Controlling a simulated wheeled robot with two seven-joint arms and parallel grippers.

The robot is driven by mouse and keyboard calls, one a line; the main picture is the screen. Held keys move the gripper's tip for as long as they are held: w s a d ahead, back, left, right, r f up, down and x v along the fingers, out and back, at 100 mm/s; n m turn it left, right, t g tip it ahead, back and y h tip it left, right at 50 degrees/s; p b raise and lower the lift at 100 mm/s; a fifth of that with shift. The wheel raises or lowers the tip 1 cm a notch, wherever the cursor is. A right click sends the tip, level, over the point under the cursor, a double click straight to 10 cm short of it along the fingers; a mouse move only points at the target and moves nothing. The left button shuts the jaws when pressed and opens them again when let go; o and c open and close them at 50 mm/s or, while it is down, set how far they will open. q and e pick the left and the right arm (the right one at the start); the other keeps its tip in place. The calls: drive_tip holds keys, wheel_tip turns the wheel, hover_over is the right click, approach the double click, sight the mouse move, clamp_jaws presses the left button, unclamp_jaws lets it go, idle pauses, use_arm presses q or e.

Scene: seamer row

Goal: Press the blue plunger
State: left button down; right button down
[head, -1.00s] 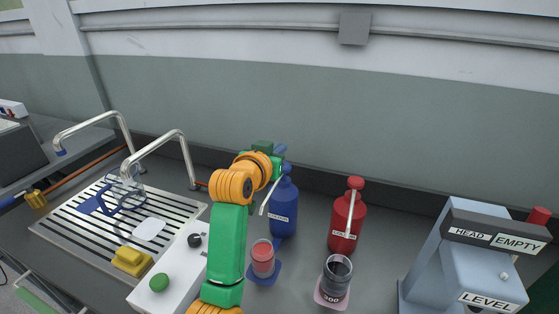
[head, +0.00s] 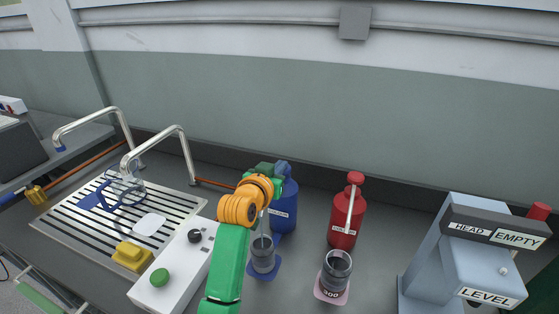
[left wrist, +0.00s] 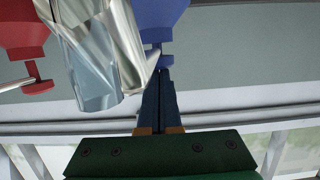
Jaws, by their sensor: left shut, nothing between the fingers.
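The blue bottle (head: 284,212) stands upright at the back of the counter. My left gripper (head: 284,169) is shut and empty at its top, over the blue plunger, which it hides in the head view. In the left wrist view the picture is upside down: the bottle (left wrist: 158,12) hangs from the top edge, and the blue plunger (left wrist: 161,50) shows below it. The shut fingertips of the gripper (left wrist: 162,72) are at the plunger's end and seem to touch it. A clear glass (head: 263,256) stands in front of the bottle on a blue coaster (head: 273,272). My right gripper is out of view.
A red pump bottle (head: 346,222) stands to the right, with another glass (head: 336,268) on a pink coaster before it. A grey machine (head: 478,262) labelled HEAD, EMPTY and LEVEL is far right. A white button box (head: 172,277) and drain grid with taps (head: 176,150) lie left.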

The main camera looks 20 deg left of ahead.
use_arm(q)
wheel_tip(320, 180, up, 6)
drive_tip(key=p, duration=0.6)
drive_tip(key=shift+w+f, duration=0.1)
drive_tip(key=shift+f, duration=0.05)
drive_tip(key=shift+s+f+b, duration=0.3)
drive_tip(key=shift+s+b, duration=0.2)
drive_tip(key=shift+s, duration=0.15)
drive_tip(key=shift+s+f+b, duration=0.3)
drive_tip(key=shift+s+b, duration=0.15)
drive_tip(key=shift+s, duration=0.15)
drive_tip(key=v, duration=0.6)
drive_tip(key=shift+s+r+b, duration=0.15)
drive_tip(key=shift+s+b, duration=0.15)
drive_tip(key=shift+b, duration=0.1)
drive_tip(key=shift+s+r, duration=0.15)
drive_tip(key=shift+s, duration=0.4)
